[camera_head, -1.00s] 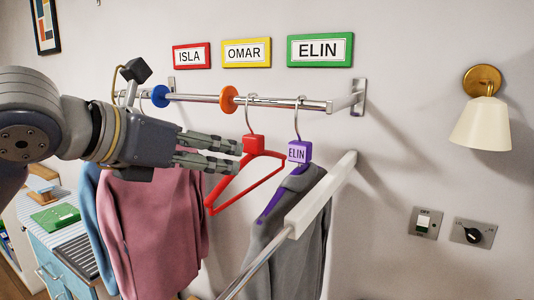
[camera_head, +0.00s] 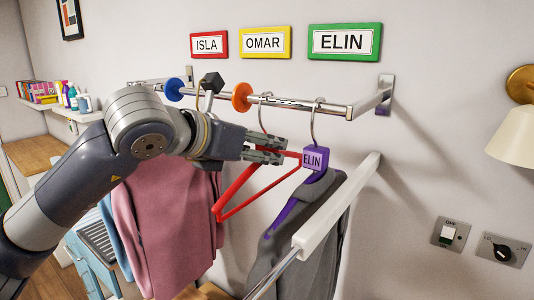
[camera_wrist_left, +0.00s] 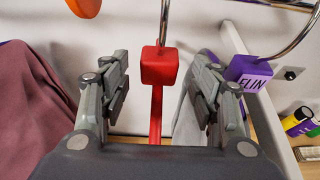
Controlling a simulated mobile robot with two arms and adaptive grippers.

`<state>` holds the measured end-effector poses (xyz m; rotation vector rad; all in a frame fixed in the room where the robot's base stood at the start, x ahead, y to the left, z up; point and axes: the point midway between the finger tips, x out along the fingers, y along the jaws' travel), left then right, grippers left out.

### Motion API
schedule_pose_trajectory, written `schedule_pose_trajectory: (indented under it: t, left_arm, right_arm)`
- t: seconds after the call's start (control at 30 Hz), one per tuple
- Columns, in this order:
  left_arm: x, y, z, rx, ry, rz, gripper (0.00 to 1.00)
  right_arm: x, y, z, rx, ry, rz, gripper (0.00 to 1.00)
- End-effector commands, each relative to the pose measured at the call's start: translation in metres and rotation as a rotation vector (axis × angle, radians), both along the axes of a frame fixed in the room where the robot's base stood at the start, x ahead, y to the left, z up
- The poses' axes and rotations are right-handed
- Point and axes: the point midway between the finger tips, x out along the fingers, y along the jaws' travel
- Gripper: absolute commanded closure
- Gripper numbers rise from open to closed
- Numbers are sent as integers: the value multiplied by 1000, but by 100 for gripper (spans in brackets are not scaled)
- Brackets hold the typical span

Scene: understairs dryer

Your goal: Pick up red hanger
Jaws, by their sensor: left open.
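The red hanger (camera_head: 250,186) hangs bare from the metal rail by its hook, between the pink sweater and the purple hanger. My left gripper (camera_head: 283,150) is at the hanger's top and covers its red block in the head view. In the left wrist view the red block (camera_wrist_left: 159,66) of the hanger is in line with the gap between the open fingers of my left gripper (camera_wrist_left: 161,90). The fingers stand apart on either side, and I see no contact. My right gripper is not in view.
The purple hanger (camera_head: 314,160) marked ELIN, with a grey garment (camera_head: 318,225), hangs close on the right. A pink sweater (camera_head: 178,220) hangs on the left. A white bar (camera_head: 336,207) runs in front. Orange (camera_head: 241,97) and blue (camera_head: 174,89) discs sit on the rail.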

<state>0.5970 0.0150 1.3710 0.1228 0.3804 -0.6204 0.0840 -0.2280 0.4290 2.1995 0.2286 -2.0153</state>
Motion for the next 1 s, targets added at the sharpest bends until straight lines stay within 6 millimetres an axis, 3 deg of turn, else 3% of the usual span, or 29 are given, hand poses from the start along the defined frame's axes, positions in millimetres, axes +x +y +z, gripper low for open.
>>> schedule_pose_trajectory:
  t: [0.03, 0.13, 0.47, 0.5, 0.7, 1.0]
  left_arm:
    - [6, -3, 5, 0, 3, 1, 43]
    - [17, -10, -2, 1, 3, -1, 43]
    - [24, -16, -9, 0, 0, -1, 43]
    - [24, -16, -9, 0, 0, -1, 46]
    - [24, -16, -9, 0, 0, -1, 91]
    - [24, -15, -9, -1, -1, -1, 93]
  right_arm:
    - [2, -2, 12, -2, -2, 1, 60]
    - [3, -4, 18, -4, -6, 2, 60]
    - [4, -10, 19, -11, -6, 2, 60]
    - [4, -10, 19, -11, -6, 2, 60]
    - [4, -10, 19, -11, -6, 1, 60]
    - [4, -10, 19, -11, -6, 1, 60]
